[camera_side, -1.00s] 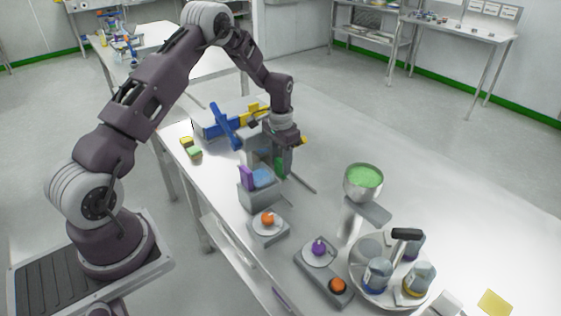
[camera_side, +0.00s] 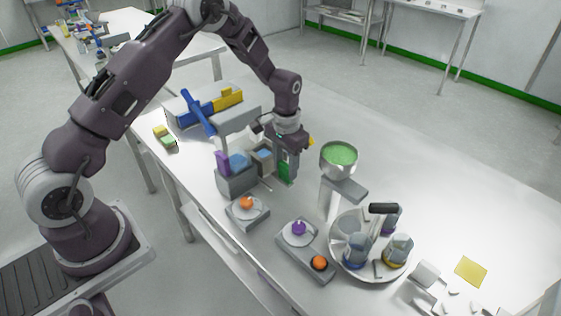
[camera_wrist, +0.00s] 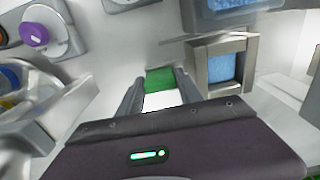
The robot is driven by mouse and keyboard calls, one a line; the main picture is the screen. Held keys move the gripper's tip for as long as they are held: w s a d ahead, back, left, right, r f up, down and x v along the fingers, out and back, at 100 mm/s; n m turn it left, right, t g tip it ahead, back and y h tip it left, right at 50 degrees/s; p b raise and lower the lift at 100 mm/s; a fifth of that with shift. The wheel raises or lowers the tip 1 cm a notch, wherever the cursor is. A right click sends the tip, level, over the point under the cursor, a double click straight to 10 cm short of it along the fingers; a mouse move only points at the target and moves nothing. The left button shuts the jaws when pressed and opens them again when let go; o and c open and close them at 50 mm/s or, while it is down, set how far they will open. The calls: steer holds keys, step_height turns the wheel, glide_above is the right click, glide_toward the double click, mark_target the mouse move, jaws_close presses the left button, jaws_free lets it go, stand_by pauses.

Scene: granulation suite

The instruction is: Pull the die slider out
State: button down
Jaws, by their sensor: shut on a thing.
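My gripper (camera_side: 286,178) is shut on a green block (camera_side: 285,168), which in the wrist view (camera_wrist: 160,79) sits between the two fingertips. Just left of the gripper in the side view is a small grey frame with a pale blue filling (camera_side: 263,157); it also shows right of the fingers in the wrist view (camera_wrist: 224,68). A larger grey block (camera_side: 236,181) with a blue top and a purple upright tab (camera_side: 222,162) stands left of it. I cannot tell how the green block joins the grey frame, as the gripper hides part of it.
A funnel of green granules (camera_side: 340,155) stands close right of the gripper. A round tray (camera_side: 345,258) with several flasks is in front right. Button boxes with orange (camera_side: 246,203) and purple (camera_side: 299,228) knobs are in front. The table's right side is mostly clear.

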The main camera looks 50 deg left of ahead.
steer(key=shift+d, duration=0.35)
steer(key=c, duration=1.1)
jaws_free()
steer(key=shift+a, duration=0.1)
steer(key=shift+r, duration=0.15)
step_height(320, 180, up, 7)
steer(key=shift+f, duration=0.1)
